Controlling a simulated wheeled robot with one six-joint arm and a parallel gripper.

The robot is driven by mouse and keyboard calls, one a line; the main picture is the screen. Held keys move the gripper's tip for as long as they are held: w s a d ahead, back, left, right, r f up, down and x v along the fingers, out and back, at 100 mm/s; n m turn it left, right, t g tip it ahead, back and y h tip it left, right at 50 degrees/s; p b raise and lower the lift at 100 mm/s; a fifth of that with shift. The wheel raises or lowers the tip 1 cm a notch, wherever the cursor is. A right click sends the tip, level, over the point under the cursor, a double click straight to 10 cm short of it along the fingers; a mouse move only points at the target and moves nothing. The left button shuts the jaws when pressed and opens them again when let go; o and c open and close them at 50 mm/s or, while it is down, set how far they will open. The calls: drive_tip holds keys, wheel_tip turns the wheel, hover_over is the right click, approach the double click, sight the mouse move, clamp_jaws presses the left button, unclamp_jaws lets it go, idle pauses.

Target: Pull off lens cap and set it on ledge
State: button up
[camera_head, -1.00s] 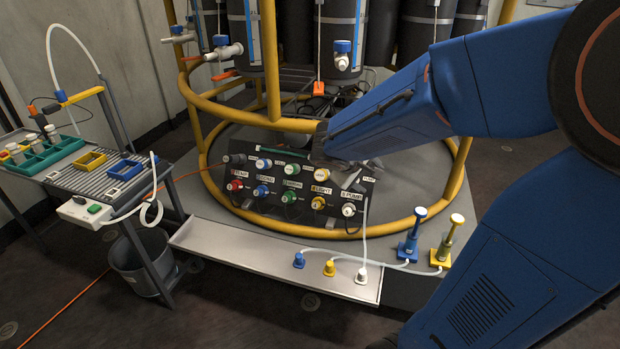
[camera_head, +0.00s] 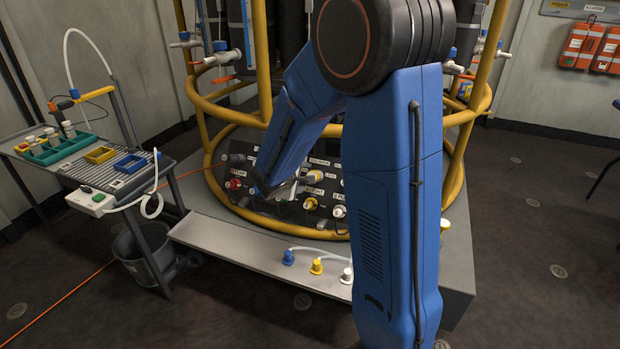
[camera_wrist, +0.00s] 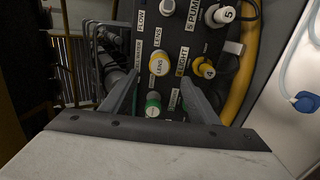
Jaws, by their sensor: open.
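A yellow knob-like cap with a pale top (camera_wrist: 159,62) sits on the dark panel beside a LENS label in the wrist view. My gripper (camera_wrist: 159,80) is open, its two fingers pointing at the panel. The yellow cap appears between and just beyond the fingertips, and I see no grip on it. A green connector (camera_wrist: 153,104) also shows between the fingers. In the head view my gripper (camera_head: 283,190) is at the panel, partly hidden by my arm. The pale metal ledge (camera_head: 235,244) runs along the front of the platform.
Blue (camera_head: 288,257), yellow (camera_head: 316,266) and white (camera_head: 347,275) plugs stand on the ledge's right part; its left part is bare. Yellow rails (camera_head: 210,178) ring the panel. A cart (camera_head: 95,170) with trays and a bin (camera_head: 146,255) stand left. Another yellow connector (camera_wrist: 204,68) is near the right finger.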

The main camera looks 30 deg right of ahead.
idle(0.3)
drive_tip(key=shift+x, duration=4.55)
clamp_jaws()
drive_tip(key=shift+s+a+r, duration=0.1)
drive_tip(key=shift+s, duration=0.05)
drive_tip(key=shift+v, duration=2.75)
drive_tip(key=shift+r, duration=0.1)
